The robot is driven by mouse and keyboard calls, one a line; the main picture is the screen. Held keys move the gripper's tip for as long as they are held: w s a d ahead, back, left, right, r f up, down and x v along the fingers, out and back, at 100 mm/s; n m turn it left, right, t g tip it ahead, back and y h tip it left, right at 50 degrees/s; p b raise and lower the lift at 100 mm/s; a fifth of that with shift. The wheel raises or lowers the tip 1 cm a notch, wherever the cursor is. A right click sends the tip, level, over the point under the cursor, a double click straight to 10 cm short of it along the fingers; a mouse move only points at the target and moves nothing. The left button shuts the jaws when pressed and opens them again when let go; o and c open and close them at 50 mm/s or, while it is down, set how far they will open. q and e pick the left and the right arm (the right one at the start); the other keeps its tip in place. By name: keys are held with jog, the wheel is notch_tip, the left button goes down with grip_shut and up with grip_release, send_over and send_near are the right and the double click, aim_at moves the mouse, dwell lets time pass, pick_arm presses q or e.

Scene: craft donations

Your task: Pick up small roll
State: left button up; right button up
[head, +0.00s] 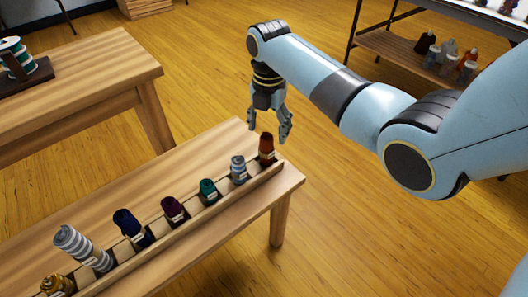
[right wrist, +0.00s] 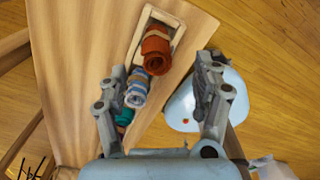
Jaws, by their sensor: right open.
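Several fabric rolls stand in a row in a narrow wooden rack (head: 187,229) on the near table. From the far end they are rust (head: 266,147), light blue-grey (head: 238,171), teal (head: 208,191), maroon (head: 174,211), navy (head: 131,228), grey striped (head: 82,248) and mustard (head: 57,285). The frames do not settle which is the small roll. My right gripper (head: 268,138) is open, above the rack's far end. In the right wrist view, the rust roll (right wrist: 156,52) and light blue-grey roll (right wrist: 137,92) show between its fingers. My left gripper is out of view.
Another wooden table (head: 95,75) stands at the upper left, holding a dark stand with a green spool (head: 14,55). A shelf (head: 385,45) with several bottles is at the upper right. The near table is bare behind the rack.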

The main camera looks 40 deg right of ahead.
aim_at(266, 134)
notch_tip(266, 134, down, 5)
jog(key=shift+w+a+f+b, duration=0.1)
jog(key=shift+w+a+b, duration=0.05)
jog(key=shift+b, duration=1.05)
jog(key=c, duration=1.2)
jog(key=shift+r, duration=0.2)
